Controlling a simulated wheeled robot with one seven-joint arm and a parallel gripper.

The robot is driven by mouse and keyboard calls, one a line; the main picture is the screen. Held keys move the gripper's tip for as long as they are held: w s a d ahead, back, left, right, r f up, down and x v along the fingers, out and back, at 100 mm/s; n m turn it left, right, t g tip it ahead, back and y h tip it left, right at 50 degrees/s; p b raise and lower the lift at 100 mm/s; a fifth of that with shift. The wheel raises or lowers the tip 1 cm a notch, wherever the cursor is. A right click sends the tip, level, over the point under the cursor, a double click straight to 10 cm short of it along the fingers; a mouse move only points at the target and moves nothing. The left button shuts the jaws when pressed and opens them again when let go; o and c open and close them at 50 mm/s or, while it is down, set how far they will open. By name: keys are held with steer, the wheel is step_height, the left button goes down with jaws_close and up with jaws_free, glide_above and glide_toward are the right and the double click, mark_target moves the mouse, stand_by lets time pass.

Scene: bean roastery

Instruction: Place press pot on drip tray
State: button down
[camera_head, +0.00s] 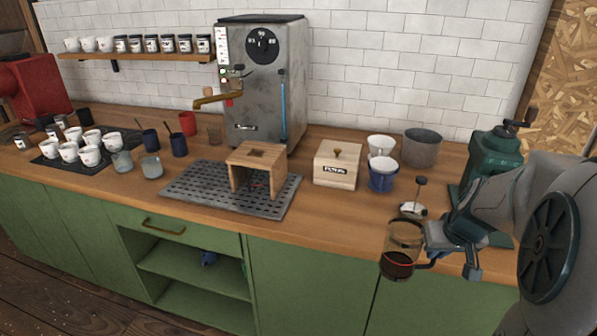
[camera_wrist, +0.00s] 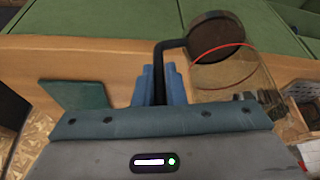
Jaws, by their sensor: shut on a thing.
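The press pot (camera_head: 403,238) is a glass jug with dark liquid at the bottom, a red line around it and a dark handle. It is in front of the counter at the right in the head view, roughly upright. A plunger rod and knob show just above it. My gripper (camera_head: 432,258) is shut on the handle. The wrist view shows the pot (camera_wrist: 222,62) beside my blue fingers (camera_wrist: 160,84), with the dark handle between them. The drip tray (camera_head: 187,194) is a grey perforated plate on the counter, left of the pot and apart from it.
A wooden stand (camera_head: 258,151) with a hole on top occupies the tray's right part; the tray's left part is bare. A filter box (camera_head: 338,172), cups (camera_head: 382,180) and a green grinder (camera_head: 492,157) stand to the right. The steel machine (camera_head: 262,110) stands behind the tray.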

steer(key=w+a+f, duration=0.3)
steer(key=a+f, duration=0.4)
steer(key=w+a+f, duration=0.3)
steer(key=a+f, duration=0.5)
steer(key=shift+w+n, duration=0.3)
steer(key=shift+w, duration=0.05)
